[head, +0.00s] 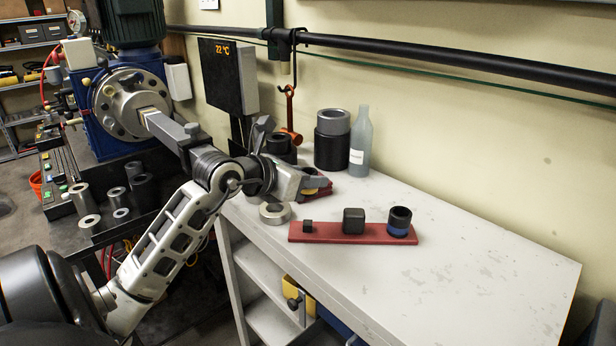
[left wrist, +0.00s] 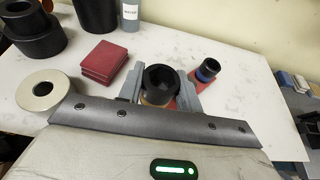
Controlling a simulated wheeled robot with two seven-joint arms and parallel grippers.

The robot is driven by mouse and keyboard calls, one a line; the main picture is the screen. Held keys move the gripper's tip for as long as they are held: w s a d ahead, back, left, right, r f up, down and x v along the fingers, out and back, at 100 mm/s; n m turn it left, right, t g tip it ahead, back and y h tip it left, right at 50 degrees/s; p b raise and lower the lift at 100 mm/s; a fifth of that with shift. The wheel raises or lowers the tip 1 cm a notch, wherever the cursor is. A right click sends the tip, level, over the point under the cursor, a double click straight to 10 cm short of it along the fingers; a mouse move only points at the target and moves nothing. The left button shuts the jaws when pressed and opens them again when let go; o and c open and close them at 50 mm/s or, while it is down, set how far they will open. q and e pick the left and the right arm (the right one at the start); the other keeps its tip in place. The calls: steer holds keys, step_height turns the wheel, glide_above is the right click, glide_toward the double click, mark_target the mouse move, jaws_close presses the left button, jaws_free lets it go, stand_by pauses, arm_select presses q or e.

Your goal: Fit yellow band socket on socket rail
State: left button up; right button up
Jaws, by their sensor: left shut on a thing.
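My left gripper (head: 314,181) is over the bench and shut on the yellow band socket. In the left wrist view the socket (left wrist: 161,80) is a dark ring between the two grey fingers (left wrist: 160,88), with an orange-yellow band partly showing low on it. In the head view the fingers hide most of it. The red socket rail (head: 330,236) lies in front and to the right, below the gripper. It bears a small black post (head: 308,226) at left, a larger black block (head: 354,221) in the middle and a blue band socket (head: 400,221) at right. The socket is apart from the rail.
A steel ring (head: 275,213) lies left of the rail. Stacked red blocks (left wrist: 104,62), dark cylinders (head: 332,139) and a clear bottle (head: 361,142) stand behind. A blue machine (head: 119,105) is at left. The bench's right side (head: 480,270) is clear.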

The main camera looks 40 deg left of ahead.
mark_target(307, 222)
steer(key=shift+f, duration=0.1)
arm_select(q)
steer(key=shift+f+b, duration=0.85)
steer(key=shift+b, duration=0.05)
step_height(307, 222, down, 2)
steer(key=shift+f+b, duration=0.25)
steer(key=shift+b, duration=0.85)
steer(key=shift+f+b, duration=0.5)
steer(key=shift+f, duration=0.3)
arm_select(e)
steer(key=shift+w+a+f, duration=0.15)
steer(key=shift+a+f, duration=0.1)
steer(key=shift+f, duration=0.25)
steer(key=shift+w+a+f, duration=0.1)
steer(key=shift+a+f, duration=0.1)
steer(key=shift+f, duration=0.3)
arm_select(q)
steer(key=shift+f, duration=0.15)
arm_select(e)
steer(key=shift+d, duration=0.1)
arm_select(q)
steer(key=shift+f, duration=0.4)
